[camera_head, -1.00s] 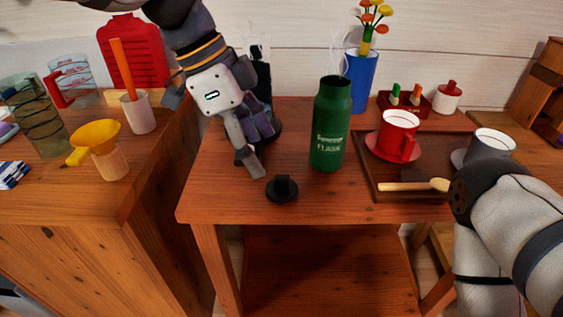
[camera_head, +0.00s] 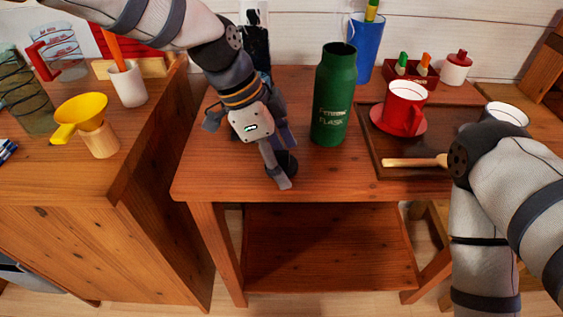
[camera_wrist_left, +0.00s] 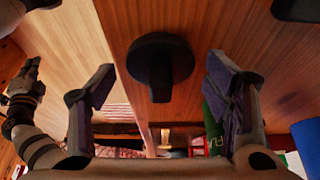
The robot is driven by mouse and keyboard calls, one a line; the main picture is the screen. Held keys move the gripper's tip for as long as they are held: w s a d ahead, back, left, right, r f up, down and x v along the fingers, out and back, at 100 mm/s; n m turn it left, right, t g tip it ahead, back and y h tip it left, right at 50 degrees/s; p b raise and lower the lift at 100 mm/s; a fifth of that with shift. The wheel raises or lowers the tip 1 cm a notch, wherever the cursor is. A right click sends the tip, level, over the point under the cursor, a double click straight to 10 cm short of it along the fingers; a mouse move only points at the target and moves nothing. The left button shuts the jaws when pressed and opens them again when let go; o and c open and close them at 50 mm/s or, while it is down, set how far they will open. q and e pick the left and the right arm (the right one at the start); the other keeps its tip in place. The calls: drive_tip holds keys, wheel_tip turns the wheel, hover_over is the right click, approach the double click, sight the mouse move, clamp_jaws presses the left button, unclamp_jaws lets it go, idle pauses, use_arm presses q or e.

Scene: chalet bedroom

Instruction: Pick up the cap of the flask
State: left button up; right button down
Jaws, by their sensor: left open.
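The green flask (camera_head: 333,100) stands upright and open on the wooden table. The black cap (camera_head: 288,163), a disc with a raised grip, lies on the table to its front left, partly hidden by my left gripper (camera_head: 276,164). In the left wrist view the cap (camera_wrist_left: 160,58) shows between the two spread fingers of my left gripper (camera_wrist_left: 160,84), with space on both sides. The left gripper is open and empty, pointing down over the cap. My right arm comes in from the right; its gripper is outside the head view.
A dark tray (camera_head: 377,165) on the right holds a red cup (camera_head: 405,106) on a saucer and a wooden-handled tool (camera_head: 415,162). A blue vase (camera_head: 366,48) stands behind the flask. A side cabinet on the left carries a yellow funnel (camera_head: 80,114). The table's front edge is close to the cap.

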use_arm(q)
drive_tip(key=c, duration=1.1)
drive_tip(key=shift+o, duration=0.2)
